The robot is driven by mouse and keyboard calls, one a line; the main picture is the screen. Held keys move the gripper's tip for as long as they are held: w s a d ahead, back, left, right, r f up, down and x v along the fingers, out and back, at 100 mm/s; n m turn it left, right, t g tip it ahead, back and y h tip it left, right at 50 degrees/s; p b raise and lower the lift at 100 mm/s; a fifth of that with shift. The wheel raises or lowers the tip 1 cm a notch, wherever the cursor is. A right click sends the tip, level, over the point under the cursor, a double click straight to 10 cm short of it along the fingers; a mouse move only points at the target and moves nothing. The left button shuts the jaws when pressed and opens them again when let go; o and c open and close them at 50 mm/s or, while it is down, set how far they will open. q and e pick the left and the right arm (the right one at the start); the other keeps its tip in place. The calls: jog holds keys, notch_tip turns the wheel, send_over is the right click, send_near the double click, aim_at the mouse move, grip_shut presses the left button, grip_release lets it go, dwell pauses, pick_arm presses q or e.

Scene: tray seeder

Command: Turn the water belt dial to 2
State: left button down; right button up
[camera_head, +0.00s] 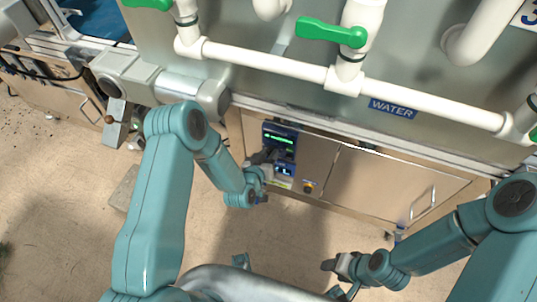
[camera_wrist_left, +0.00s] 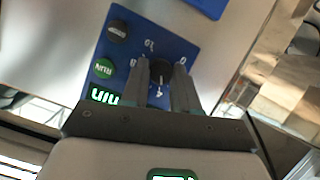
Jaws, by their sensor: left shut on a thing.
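The dial (camera_wrist_left: 161,74) is a small dark knob on a blue panel (camera_wrist_left: 130,35) in the left wrist view. My left gripper (camera_wrist_left: 163,70) has its two grey fingers on either side of the knob and is shut on it. White marks surround the dial, but the picture is too small to read its setting surely. In the head view my left gripper (camera_head: 262,157) is at the front of the control box (camera_head: 280,132), hiding the dial. My right gripper (camera_head: 332,268) is low at the right, away from the panel; its jaw opening is unclear.
A green button (camera_wrist_left: 103,68), a dark button (camera_wrist_left: 117,31) and a green display (camera_wrist_left: 103,96) sit beside the dial. White pipes with green valve handles (camera_head: 330,32) and a WATER label (camera_head: 393,108) are above. The floor (camera_head: 65,190) is open at the left.

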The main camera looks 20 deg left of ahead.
pick_arm(q)
jog(key=shift+a+f+n+h+b, duration=0.2)
jog(key=shift+n+h+b, duration=0.5)
jog(key=shift+b, duration=0.55)
jog(key=shift+f+n+h+b, duration=0.1)
jog(key=shift+n+h+b, duration=0.5)
jog(key=shift+n+b, duration=0.55)
jog(key=n+h+b, duration=0.1)
jog(key=n+b, duration=0.1)
jog(key=b, duration=0.1)
jog(key=shift+a+n+t, duration=0.15)
jog(key=shift+n+t, duration=0.1)
jog(key=shift+t, duration=0.15)
jog(key=shift+n+t+h+b, duration=0.3)
jog(key=shift+n+h+b, duration=0.2)
jog(key=shift+n+b, duration=0.1)
jog(key=c, duration=0.8)
grip_release()
jog(key=shift+c, duration=0.2)
